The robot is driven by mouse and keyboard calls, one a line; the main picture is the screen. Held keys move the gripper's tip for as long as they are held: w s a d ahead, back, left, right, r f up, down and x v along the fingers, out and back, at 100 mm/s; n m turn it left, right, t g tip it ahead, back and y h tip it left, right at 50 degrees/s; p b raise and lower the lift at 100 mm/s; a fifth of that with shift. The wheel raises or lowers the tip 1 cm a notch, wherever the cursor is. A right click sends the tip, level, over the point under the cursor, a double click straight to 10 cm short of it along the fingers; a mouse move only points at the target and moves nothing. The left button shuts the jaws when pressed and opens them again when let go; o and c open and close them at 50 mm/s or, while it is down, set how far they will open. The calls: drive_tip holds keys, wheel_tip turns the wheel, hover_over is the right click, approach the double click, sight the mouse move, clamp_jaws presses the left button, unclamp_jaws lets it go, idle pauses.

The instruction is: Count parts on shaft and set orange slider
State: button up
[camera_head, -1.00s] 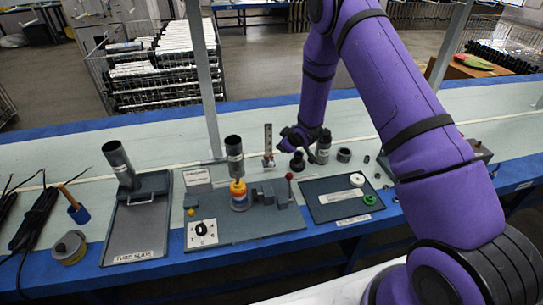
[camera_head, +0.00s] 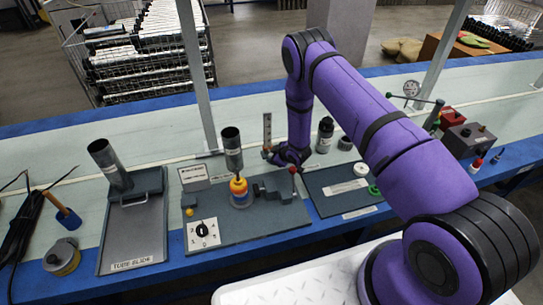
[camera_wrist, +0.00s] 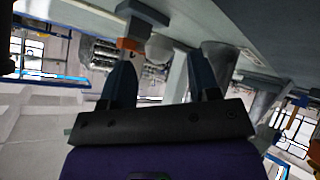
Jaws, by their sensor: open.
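An upright grey scale (camera_head: 267,128) stands behind the dark fixture board, with a small orange slider (camera_head: 266,150) low on it. In the wrist view an orange piece (camera_wrist: 128,44), likely the slider, shows just past the left finger's tip. My gripper (camera_head: 272,155) is at the scale's right side, low down. In the wrist view its two fingers (camera_wrist: 162,70) are wide apart with nothing held between them. On the fixture board, a stack of yellow, orange and red rings (camera_head: 238,187) sits under a grey tube (camera_head: 231,148); the shaft itself is hidden.
A red-knobbed lever (camera_head: 293,171) stands close to my gripper. A dial plate (camera_head: 202,234) is at the board's front. The strip behind the scale is clear.

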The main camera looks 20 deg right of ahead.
sight(271, 155)
drive_tip(key=shift+x, duration=1.4)
drive_tip(key=shift+c, duration=0.5)
clamp_jaws()
wheel_tip(271, 155, up, 12)
drive_tip(key=shift+a, duration=0.15)
drive_tip(key=shift+o, duration=0.5)
unclamp_jaws()
